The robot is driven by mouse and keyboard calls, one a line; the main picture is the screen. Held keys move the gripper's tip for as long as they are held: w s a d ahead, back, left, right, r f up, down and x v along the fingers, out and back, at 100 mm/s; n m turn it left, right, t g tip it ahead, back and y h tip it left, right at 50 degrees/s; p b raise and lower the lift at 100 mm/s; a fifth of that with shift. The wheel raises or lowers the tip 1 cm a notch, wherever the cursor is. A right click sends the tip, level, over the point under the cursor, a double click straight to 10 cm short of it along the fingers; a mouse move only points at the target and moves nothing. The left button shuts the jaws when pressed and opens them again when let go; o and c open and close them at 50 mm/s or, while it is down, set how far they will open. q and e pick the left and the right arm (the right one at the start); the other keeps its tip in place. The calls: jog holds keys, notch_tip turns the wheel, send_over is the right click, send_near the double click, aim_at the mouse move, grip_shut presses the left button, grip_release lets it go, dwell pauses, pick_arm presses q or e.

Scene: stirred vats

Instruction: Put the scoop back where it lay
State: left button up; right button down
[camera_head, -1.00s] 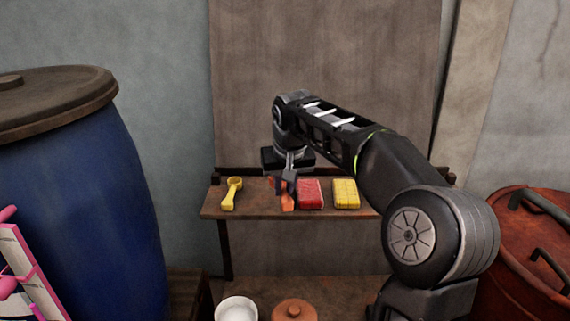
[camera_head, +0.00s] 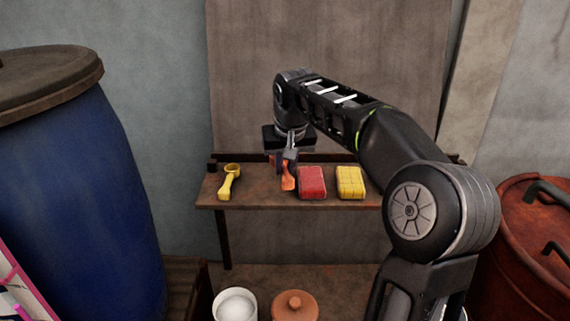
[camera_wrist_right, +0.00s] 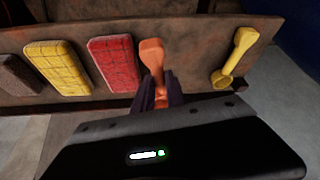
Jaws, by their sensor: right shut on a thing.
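My right gripper (camera_head: 285,160) is over the wall shelf (camera_head: 258,203), shut on an orange scoop (camera_head: 288,180). The scoop hangs down from the fingers, just left of a red block in the head view. In the right wrist view the orange scoop (camera_wrist_right: 152,55) sticks out past the dark fingers (camera_wrist_right: 160,92), over the shelf. I cannot tell whether it touches the board. A yellow scoop (camera_head: 228,184) lies on the shelf further left; it also shows in the right wrist view (camera_wrist_right: 235,58). My left gripper is not in view.
A red block (camera_head: 312,182) and a yellow block (camera_head: 351,182) lie right of the orange scoop. The shelf is bare between the two scoops. A blue barrel (camera_head: 75,190) stands left, a rusty red drum (camera_head: 525,240) right. A white bowl (camera_head: 235,304) and brown lid (camera_head: 295,306) are below.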

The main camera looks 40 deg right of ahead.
jog(key=shift+f+b, duration=1.15)
jog(key=shift+f, duration=0.45)
jog(key=shift+f, duration=0.25)
jog(key=c, duration=1.3)
grip_release()
jog(key=shift+b+v, duration=0.65)
jog(key=shift+v, duration=3.25)
jog(key=shift+s+f, duration=0.1)
